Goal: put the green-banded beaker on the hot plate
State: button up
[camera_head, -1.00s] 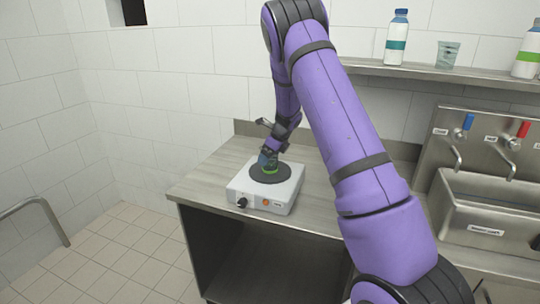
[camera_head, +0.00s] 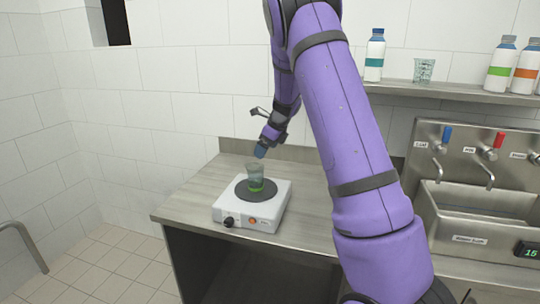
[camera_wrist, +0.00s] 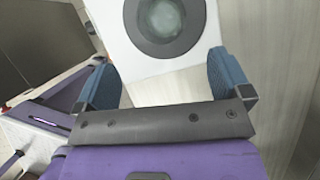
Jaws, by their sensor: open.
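The green-banded beaker (camera_head: 256,176) stands upright on the dark round top of the white hot plate (camera_head: 225,209). It is clear glass with a green band near its base. In the wrist view the beaker (camera_wrist: 163,18) shows from above within the dark disc of the hot plate (camera_wrist: 121,52). My gripper (camera_head: 261,152) is just above and behind the beaker, apart from it. In the wrist view my gripper (camera_wrist: 165,78) has its two blue fingers wide apart with nothing between them.
The hot plate stands on a steel counter (camera_head: 190,193) with bare room around it. A sink (camera_head: 475,210) with blue and red taps is at the right. A shelf (camera_head: 430,93) above holds bottles and a glass (camera_head: 424,70). A metal rail (camera_head: 25,240) is at the left.

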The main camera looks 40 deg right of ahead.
jog(key=s+a+r+n, duration=1.5)
jog(key=s+r, duration=0.2)
jog(key=s, duration=0.3)
jog(key=s+a+n+h, duration=0.1)
jog(key=s+a+n, duration=0.1)
jog(key=s+n, duration=0.5)
jog(key=s+a+n+t+h, duration=0.1)
jog(key=s+a+n, duration=0.2)
jog(key=s+n, duration=0.5)
jog(key=shift+s+a, duration=0.3)
jog(key=shift+s, duration=2.55)
jog(key=shift+r, duration=0.1)
